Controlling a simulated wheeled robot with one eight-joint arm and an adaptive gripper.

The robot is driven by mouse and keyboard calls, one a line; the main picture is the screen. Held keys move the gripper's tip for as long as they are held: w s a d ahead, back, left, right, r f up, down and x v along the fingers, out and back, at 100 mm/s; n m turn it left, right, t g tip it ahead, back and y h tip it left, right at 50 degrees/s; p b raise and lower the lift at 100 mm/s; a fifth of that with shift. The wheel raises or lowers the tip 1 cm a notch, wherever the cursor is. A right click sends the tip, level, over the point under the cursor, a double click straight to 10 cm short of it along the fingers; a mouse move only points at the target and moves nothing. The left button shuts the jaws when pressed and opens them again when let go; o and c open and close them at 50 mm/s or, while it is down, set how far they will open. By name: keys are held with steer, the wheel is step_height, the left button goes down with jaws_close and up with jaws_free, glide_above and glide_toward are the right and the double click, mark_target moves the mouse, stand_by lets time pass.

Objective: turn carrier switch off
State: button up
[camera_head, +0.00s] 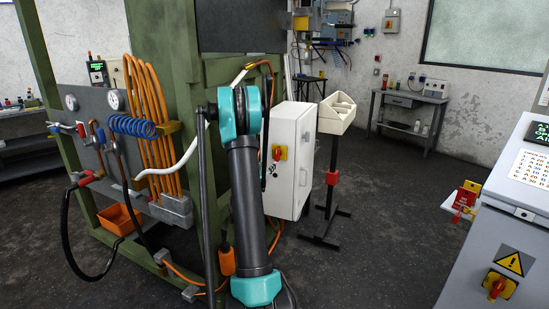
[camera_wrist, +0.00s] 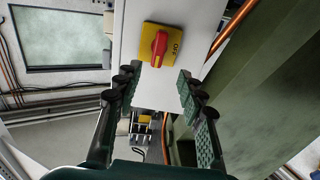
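In the wrist view, a red rotary switch (camera_wrist: 159,47) on a yellow plate is mounted on a light panel. Its handle stands nearly upright in that picture, and the word OFF shows on the plate to its right. My gripper (camera_wrist: 156,77) is open and empty, with one finger on each side just below the plate and apart from the handle. My gripper is hidden behind my arm in that view.
A green frame (camera_head: 170,60) with hoses and orange cables stands left of the cabinet. A stand with a cream bin (camera_head: 336,115) is to its right. A grey console (camera_head: 490,230) with another red and yellow switch (camera_head: 499,284) is at the right. Open floor lies between.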

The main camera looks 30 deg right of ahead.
mark_target(276, 155)
steer(key=x, duration=1.1)
jaws_close()
